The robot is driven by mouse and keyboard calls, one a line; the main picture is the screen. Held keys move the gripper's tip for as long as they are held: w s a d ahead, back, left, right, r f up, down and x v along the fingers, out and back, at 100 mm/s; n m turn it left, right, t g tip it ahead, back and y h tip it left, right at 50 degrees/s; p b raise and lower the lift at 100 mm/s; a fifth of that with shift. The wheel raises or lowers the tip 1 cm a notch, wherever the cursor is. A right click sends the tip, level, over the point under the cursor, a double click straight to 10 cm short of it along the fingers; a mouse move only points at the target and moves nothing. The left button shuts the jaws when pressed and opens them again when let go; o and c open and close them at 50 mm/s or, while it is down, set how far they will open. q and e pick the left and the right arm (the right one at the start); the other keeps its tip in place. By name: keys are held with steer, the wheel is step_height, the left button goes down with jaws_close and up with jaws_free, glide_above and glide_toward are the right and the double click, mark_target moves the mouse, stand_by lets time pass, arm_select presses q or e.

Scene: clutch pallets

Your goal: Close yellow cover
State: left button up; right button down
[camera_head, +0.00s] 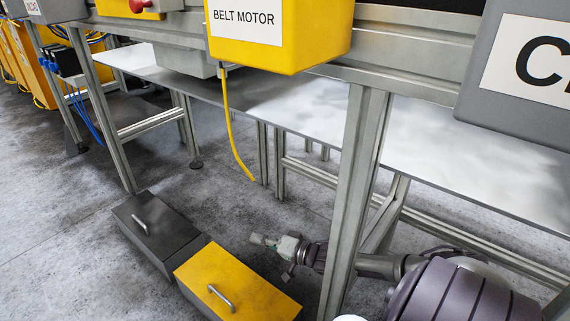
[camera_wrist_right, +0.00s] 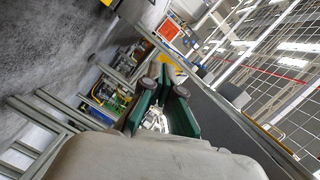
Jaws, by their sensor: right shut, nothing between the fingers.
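The yellow cover (camera_head: 245,275) with a metal handle (camera_head: 222,298) lies flat over a box on the floor, low in the head view. No gap shows along its visible edges. My right gripper (camera_head: 264,240) is beyond the cover, near the frame post, apart from the handle and holding nothing. In the right wrist view its green fingers (camera_wrist_right: 166,82) are shut and the cover does not show. My left gripper is not in view.
A dark grey box (camera_head: 150,238) with a handle stands left of the yellow cover. A metal frame post (camera_head: 355,190) rises beside my right arm. A yellow belt motor box (camera_head: 320,35) hangs above, with a loose yellow cable (camera_head: 230,130). The floor at left is clear.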

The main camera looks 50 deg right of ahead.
steer(key=v, duration=1)
